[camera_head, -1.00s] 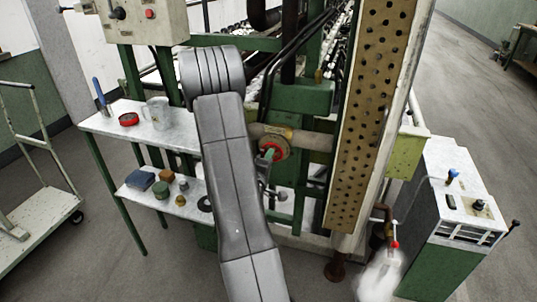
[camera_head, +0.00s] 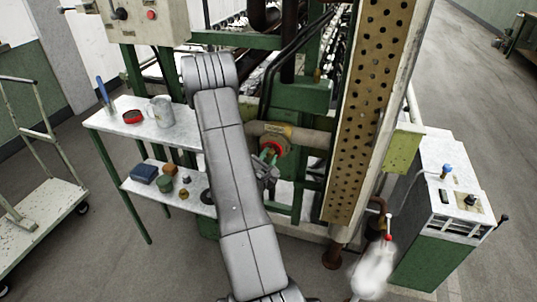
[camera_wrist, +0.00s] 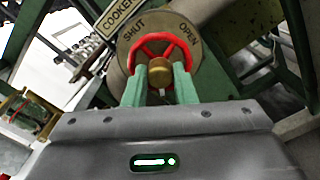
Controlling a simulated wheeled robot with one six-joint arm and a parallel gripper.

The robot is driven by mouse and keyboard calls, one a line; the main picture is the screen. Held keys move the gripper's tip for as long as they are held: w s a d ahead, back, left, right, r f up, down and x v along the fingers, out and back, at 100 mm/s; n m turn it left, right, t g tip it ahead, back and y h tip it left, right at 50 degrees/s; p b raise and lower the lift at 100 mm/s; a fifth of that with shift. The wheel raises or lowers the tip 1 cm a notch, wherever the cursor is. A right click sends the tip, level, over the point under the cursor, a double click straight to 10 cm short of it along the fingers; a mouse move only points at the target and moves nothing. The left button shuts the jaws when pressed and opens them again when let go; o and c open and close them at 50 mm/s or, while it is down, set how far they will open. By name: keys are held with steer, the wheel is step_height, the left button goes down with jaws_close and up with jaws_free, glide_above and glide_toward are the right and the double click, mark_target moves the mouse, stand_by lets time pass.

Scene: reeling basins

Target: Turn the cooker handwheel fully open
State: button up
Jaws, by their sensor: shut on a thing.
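The cooker handwheel (camera_wrist: 182,47) is a red wheel with a brass hub, in front of a round plate (camera_wrist: 196,28) marked SHUT and OPEN. In the head view the handwheel (camera_head: 268,147) sits on the horizontal pipe of the green machine. My gripper (camera_wrist: 160,84) has its two pale green fingers shut on the handwheel, one on each side of the brass hub. In the head view my gripper (camera_head: 267,160) is at the wheel, partly hidden by my arm. The fingertips' exact contact is hard to see.
A COOKER label (camera_wrist: 119,18) is beside the plate. A side table (camera_head: 140,130) with a mug and tools stands at left. A tall perforated panel (camera_head: 372,110) stands right of the wheel. A green and white cabinet (camera_head: 440,215) is further right, and steam rises near it.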

steer(key=o, duration=0.8)
steer(key=shift+o, duration=0.2)
